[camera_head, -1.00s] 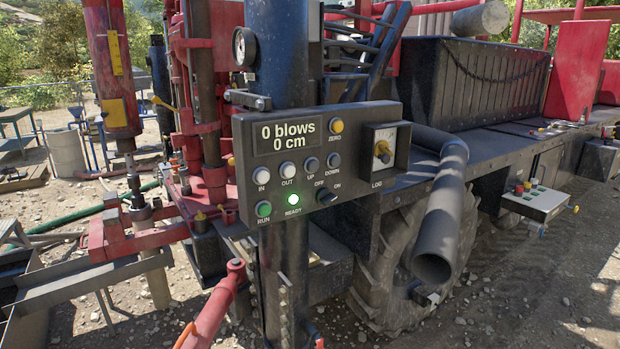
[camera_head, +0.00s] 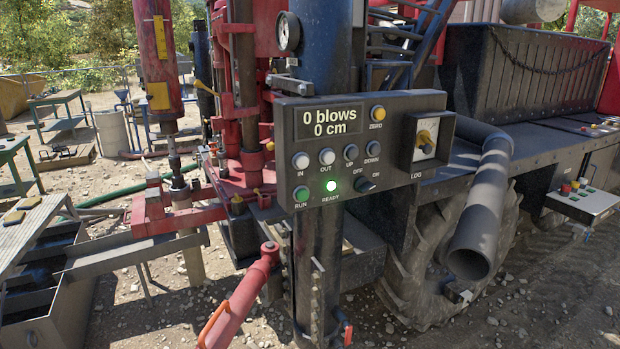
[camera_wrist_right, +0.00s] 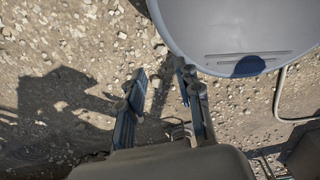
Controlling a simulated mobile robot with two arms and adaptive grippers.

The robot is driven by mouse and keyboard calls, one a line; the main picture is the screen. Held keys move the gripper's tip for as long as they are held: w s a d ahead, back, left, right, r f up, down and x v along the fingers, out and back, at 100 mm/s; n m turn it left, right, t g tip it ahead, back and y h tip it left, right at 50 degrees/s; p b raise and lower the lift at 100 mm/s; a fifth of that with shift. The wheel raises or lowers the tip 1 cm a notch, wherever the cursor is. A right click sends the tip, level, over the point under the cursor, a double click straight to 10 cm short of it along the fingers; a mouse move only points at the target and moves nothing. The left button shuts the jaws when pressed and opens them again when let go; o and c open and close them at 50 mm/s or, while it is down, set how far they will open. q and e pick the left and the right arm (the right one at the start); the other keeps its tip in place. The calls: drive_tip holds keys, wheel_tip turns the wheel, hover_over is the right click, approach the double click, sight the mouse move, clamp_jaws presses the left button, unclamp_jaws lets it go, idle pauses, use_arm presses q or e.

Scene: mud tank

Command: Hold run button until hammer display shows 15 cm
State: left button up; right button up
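The control panel (camera_head: 345,152) is a black box on a dark post in the head view. Its hammer display (camera_head: 330,122) reads "0 blows 0 cm". The green RUN button (camera_head: 301,194) sits at the panel's lower left, with nothing touching it. The READY lamp (camera_head: 331,186) beside it glows green. A black OFF/ON knob (camera_head: 365,185) is to the right of the lamp. My right gripper (camera_wrist_right: 162,78) shows in the right wrist view with its fingers apart and empty, above stony ground. Neither gripper shows in the head view, so their distance from the panel cannot be told.
A red lever or pipe (camera_head: 240,300) stands in front below the panel. A grey pipe (camera_head: 482,205) hangs to its right beside a large tyre. The red hammer rig (camera_head: 160,60) is at left, near a metal trough (camera_head: 50,290). A large grey rounded surface (camera_wrist_right: 240,35) is near my right gripper.

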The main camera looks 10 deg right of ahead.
clamp_jaws()
idle(1.1)
